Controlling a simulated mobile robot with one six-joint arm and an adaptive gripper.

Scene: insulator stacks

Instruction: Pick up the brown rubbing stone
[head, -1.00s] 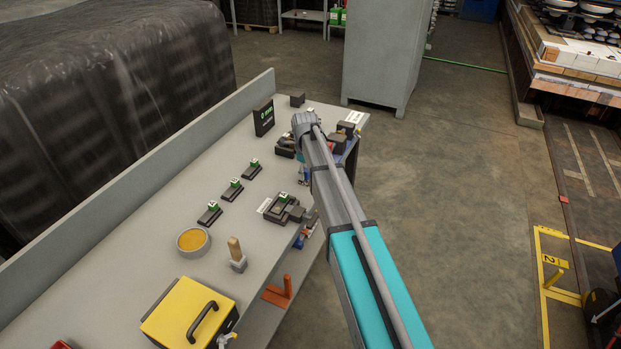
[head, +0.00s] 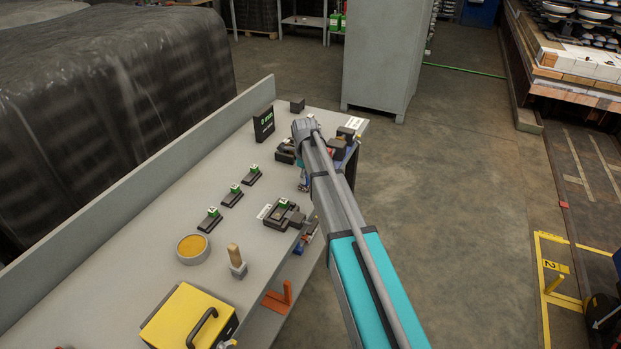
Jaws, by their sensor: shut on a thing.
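My arm reaches over the right edge of the grey workbench (head: 130,250). Its grey wrist end is above the bench's far part. My gripper and whatever is in it are hidden behind the arm. A dark brownish block (head: 337,148) lies just right of the wrist, among small dark parts. Another dark brown block (head: 346,133) is just beyond it. A third dark block (head: 297,104) stands alone near the far end. I cannot tell whether any of these is the brown rubbing stone.
A black sign (head: 263,123), several small dark holders with green tops (head: 232,196) and a dark fixture (head: 284,214) are on the bench. Nearer are a round dish (head: 193,248), a wooden-handled tool (head: 235,260) and a yellow box (head: 188,318). The floor to the right is mostly clear.

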